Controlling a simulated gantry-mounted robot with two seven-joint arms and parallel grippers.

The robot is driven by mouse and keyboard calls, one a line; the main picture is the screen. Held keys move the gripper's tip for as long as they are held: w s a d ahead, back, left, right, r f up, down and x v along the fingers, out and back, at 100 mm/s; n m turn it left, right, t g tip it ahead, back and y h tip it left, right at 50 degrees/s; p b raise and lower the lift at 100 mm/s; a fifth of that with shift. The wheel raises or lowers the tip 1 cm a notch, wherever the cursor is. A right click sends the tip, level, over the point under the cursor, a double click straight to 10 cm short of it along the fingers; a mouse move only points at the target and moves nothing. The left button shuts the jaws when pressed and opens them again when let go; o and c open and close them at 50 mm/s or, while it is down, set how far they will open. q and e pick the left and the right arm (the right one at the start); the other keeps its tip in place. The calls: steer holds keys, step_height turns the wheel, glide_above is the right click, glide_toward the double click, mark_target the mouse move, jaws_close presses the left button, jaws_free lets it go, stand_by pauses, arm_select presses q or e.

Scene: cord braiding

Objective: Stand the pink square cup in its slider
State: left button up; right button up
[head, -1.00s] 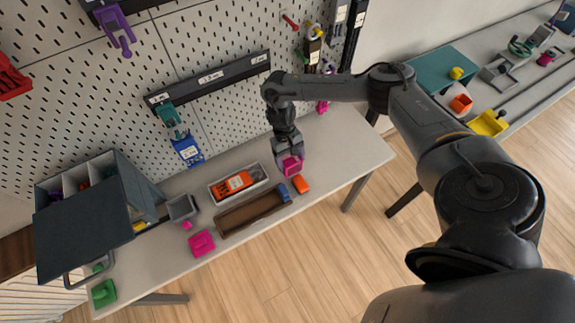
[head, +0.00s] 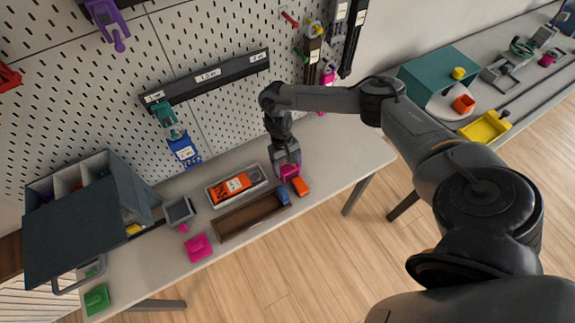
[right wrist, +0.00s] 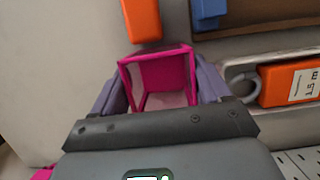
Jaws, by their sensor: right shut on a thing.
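The pink square cup (head: 289,173) is in my right gripper (head: 287,163), over the right part of the table. In the right wrist view, the hollow pink cup (right wrist: 165,72) sits between the two purple-grey fingers of the gripper (right wrist: 160,88), with its open side facing the camera. Whether the cup touches the table is unclear. A flat pink piece with a raised part (head: 198,247) lies on the table to the left, near the front edge; I cannot tell whether it is the slider. My left gripper is out of view.
An orange block (head: 300,187) lies close beside the cup. A brown tray (head: 240,222) with a blue block (head: 283,196) at its right end is to the left. Behind it is a grey tray (head: 212,199) with an orange tool. The table's right end (head: 355,155) is clear.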

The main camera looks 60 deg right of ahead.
steer(key=o, duration=1.1)
